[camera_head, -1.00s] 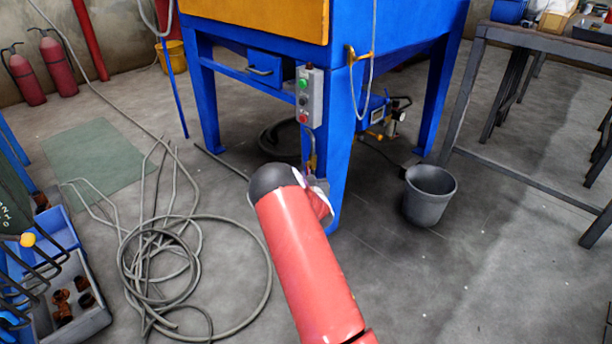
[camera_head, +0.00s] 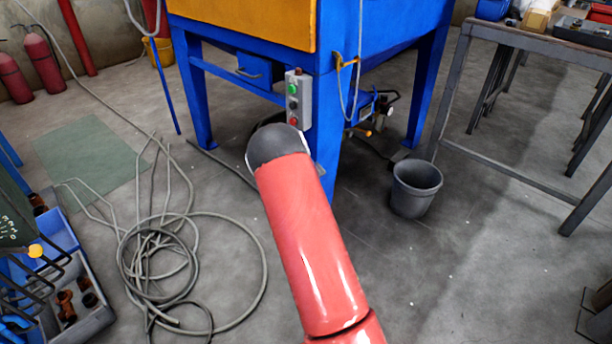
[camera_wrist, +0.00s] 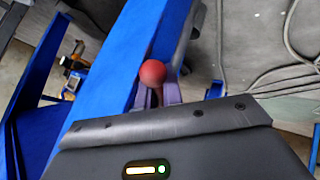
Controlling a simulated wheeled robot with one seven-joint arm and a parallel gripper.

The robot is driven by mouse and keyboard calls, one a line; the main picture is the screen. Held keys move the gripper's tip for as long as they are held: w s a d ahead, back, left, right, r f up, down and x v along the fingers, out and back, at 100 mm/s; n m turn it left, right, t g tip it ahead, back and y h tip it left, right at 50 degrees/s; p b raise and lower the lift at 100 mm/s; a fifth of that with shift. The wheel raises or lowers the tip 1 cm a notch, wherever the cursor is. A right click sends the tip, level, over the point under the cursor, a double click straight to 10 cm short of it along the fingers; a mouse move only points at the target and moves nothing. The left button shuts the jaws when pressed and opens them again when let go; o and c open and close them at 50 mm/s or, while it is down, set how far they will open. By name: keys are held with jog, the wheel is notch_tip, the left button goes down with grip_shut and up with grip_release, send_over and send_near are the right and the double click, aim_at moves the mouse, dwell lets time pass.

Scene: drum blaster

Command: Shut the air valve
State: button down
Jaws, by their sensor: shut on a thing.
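A red ball knob (camera_wrist: 152,72) shows in the wrist view against a blue leg of the cabinet (camera_wrist: 105,75). It looks like the handle end of the air valve; the valve body is not visible. My gripper (camera_wrist: 158,92) has its purple fingers on both sides just below the knob, shut on it or its stem. In the head view my red arm reaches toward the front leg of the blue cabinet (camera_head: 325,150) and hides my gripper and the knob.
A grey control box (camera_head: 298,100) with green and red buttons hangs on the cabinet just above my arm's end. A grey bucket (camera_head: 415,190) stands to the right. Coiled hose (camera_head: 165,255) lies on the floor to the left. A metal table (camera_head: 500,35) stands at right.

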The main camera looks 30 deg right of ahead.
jog(key=r+g+p, duration=0.1)
jog(key=s+n+g+p, duration=0.1)
jog(key=g, duration=0.1)
jog(key=r+g+h+p, duration=0.1)
jog(key=shift+s+d+r+n+g, duration=0.2)
jog(key=shift+d+r+n+g, duration=0.05)
jog(key=shift+r+n+g, duration=0.05)
dwell(0.4)
jog(key=c, duration=1.8)
grip_release()
jog(key=shift+r, duration=0.1)
jog(key=v, duration=0.7)
jog(key=shift+s+a+r, duration=0.1)
jog(key=shift+a+r, duration=0.1)
jog(key=shift+a, duration=0.1)
